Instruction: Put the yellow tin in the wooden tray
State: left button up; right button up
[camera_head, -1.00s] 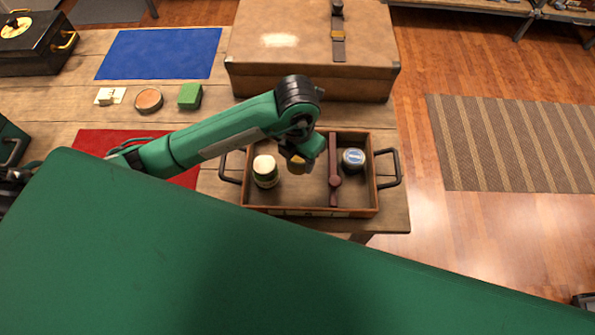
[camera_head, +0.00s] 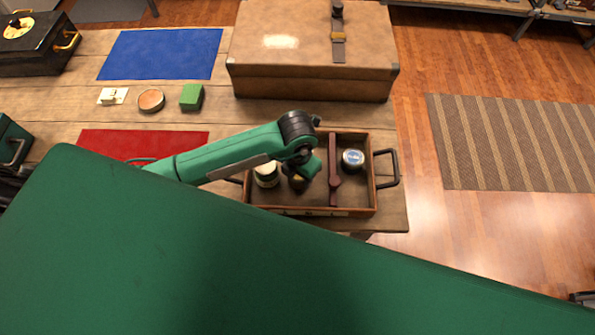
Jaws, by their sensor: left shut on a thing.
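The wooden tray (camera_head: 355,193) sits at the right end of the plank table, with dark handles and a dark divider bar across it. My left gripper (camera_head: 298,178) reaches down into the tray's left compartment. It is shut on the yellow tin (camera_head: 298,181), which shows only as a small yellow patch between dark jaws. I cannot tell whether the tin touches the tray floor. A jar with a pale lid (camera_head: 265,170) stands just left of the gripper, partly covered by my arm. My right gripper is out of view.
A round blue-topped tin (camera_head: 352,159) stands in the tray's right compartment. A large brown case (camera_head: 310,50) is behind the tray. A green block (camera_head: 191,96), a round tan tin (camera_head: 151,100), a blue mat (camera_head: 160,53) and a red mat (camera_head: 130,143) lie to the left.

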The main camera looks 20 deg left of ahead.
pick_arm(q)
jog(key=o, duration=1)
jog(key=shift+r, duration=0.15)
jog(key=shift+w+r, duration=0.1)
jog(key=shift+r, duration=0.25)
notch_tip(320, 180, up, 11)
jog(key=b, duration=0.2)
jog(key=shift+r, duration=0.1)
